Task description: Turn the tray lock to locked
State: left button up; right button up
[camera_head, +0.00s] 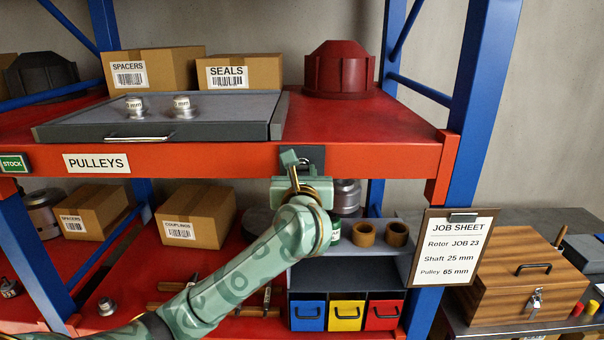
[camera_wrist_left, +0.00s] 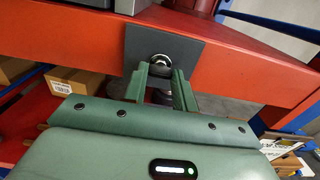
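The tray lock is a dark plate (camera_head: 316,153) on the front of the orange shelf beam, below the right front corner of the grey tray (camera_head: 220,131). In the left wrist view the dark plate (camera_wrist_left: 187,47) carries a round metal knob (camera_wrist_left: 160,61). My left gripper (camera_head: 297,162) is up at the plate and partly covers it. In the wrist view its two green fingers (camera_wrist_left: 160,72) stand apart, one on each side of the knob. I cannot tell whether they touch it. Any lock marking is hidden or too small to read. My right gripper is out of view.
Two metal pulleys (camera_head: 182,107) stand on the tray. A red housing (camera_head: 342,70) stands right of it. Below are cartons (camera_head: 195,215), a bin unit with coloured drawers (camera_head: 345,312) and brown rings (camera_head: 396,235). A job sheet (camera_head: 456,246) hangs at the right upright.

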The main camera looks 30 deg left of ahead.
pick_arm(q)
jog(key=shift+c, duration=1.4)
jog(key=shift+f, duration=0.1)
jog(key=shift+n+b, duration=9.1)
jog(key=shift+b, duration=2.45)
